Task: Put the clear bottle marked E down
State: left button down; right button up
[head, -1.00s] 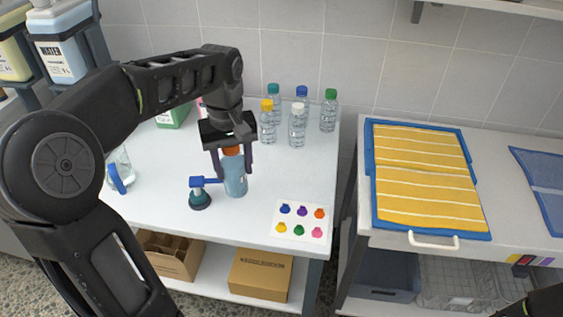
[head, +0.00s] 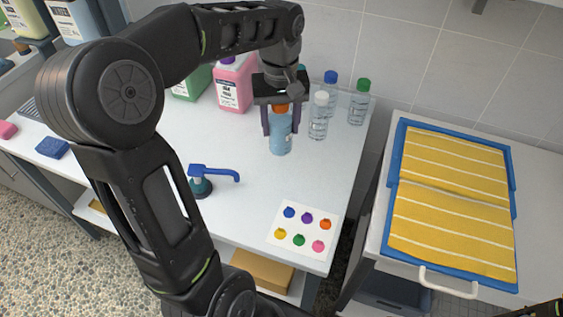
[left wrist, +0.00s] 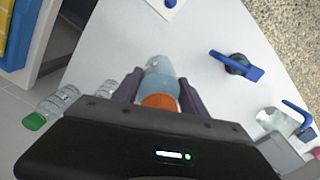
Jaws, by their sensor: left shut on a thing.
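My left gripper (head: 281,122) is shut on a clear bottle (head: 281,141) with an orange cap and pale blue contents, gripped near the cap. The bottle is upright over the white table (head: 245,150), in front of other bottles; I cannot tell whether its base touches the table. No letter E is readable on it. In the left wrist view the bottle (left wrist: 160,80) points away between the dark fingers (left wrist: 160,95).
Clear bottles with white (head: 318,120), blue (head: 329,90) and green (head: 359,103) caps stand behind and right. A pink jug (head: 235,85) is behind left. The front middle is clear.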

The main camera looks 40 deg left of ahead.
aim_at(281, 151)
pick_arm(q)
notch_tip(281, 151, down, 5)
jog(key=shift+f, duration=0.2)
jog(key=shift+f, duration=0.1)
jog(key=shift+f, duration=1.8)
jog(key=shift+f, duration=0.15)
jog(key=c, duration=0.6)
grip_release()
notch_tip(281, 151, up, 12)
jog(key=shift+r, duration=0.2)
jog(key=shift+s, duration=0.1)
